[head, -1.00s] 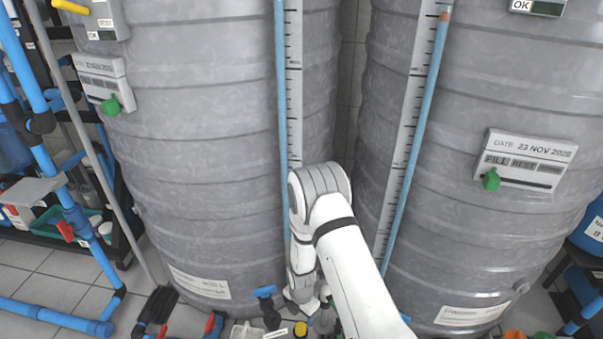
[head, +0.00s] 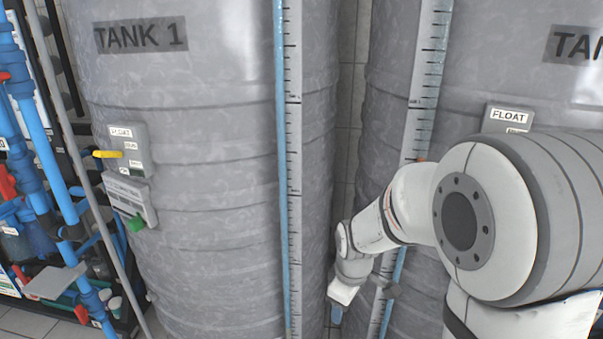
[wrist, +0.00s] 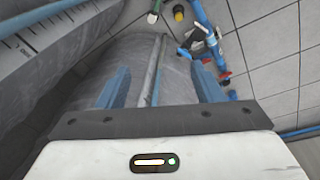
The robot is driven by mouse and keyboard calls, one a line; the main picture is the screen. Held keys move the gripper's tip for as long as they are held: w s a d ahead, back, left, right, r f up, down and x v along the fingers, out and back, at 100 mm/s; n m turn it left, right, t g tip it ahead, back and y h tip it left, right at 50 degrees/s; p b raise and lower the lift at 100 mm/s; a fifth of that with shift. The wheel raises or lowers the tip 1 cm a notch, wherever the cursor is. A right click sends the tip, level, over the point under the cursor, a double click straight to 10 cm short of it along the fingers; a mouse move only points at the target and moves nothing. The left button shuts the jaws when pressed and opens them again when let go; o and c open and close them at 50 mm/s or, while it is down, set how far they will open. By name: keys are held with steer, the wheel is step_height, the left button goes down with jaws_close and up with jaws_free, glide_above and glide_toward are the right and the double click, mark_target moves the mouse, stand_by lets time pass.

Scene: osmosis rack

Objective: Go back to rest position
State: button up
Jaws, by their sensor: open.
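My gripper shows in the wrist view (wrist: 160,92) with its two blue fingers apart and nothing between them. Beyond the fingers are a grey tank side and the tiled floor. In the head view my white arm is folded up at the right, and its wrist end hangs in front of the gap between the two tanks.
Tank 1 (head: 190,180) stands at the left and a second grey tank (head: 450,60) at the right, partly hidden by my arm. Blue pipes (head: 40,120) run along the left edge. Valves and pipes (wrist: 205,45) lie low on the floor.

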steer(key=s+d+r+m+p, duration=0.2)
steer(key=s+r+m+p, duration=0.3)
steer(key=r, duration=0.6)
steer(key=s+d+r+m+t+p, duration=0.1)
steer(key=s+d+r+m+p, duration=0.2)
steer(key=s+r, duration=0.7)
step_height(320, 180, up, 2)
steer(key=m+p, duration=0.2)
steer(key=m, duration=0.1)
steer(key=shift+d+p, duration=0.15)
steer(key=shift+p, duration=0.2)
steer(key=shift+s+r, duration=0.1)
